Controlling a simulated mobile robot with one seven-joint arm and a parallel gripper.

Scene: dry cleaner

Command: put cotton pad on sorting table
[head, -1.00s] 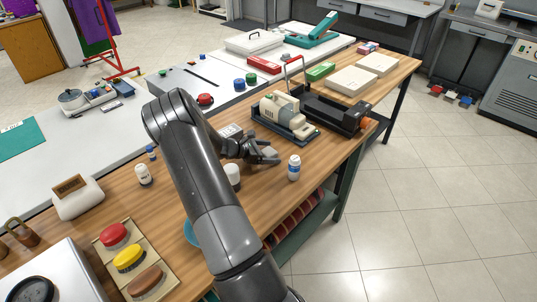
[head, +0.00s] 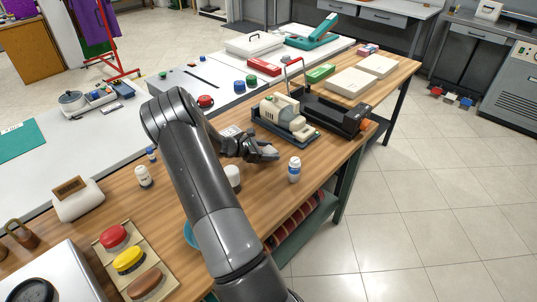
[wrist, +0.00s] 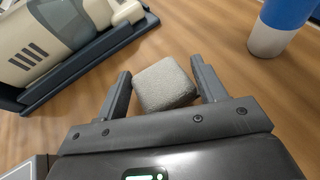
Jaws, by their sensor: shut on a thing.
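The cotton pad (wrist: 163,85) is a small pale grey-white block with rounded edges in the wrist view. It sits between the two fingers of my gripper (wrist: 160,80), which is shut on it. A long pale grey-white table (head: 50,165) runs along the left of the wooden one. I cannot tell which is the sorting table.
The white bottle (head: 294,170) stands just right of my gripper. The beige machine (head: 284,113) on its dark base is behind it. Colored brushes (head: 130,260) lie at the front left. Part of the grey-white table's left end is bare.

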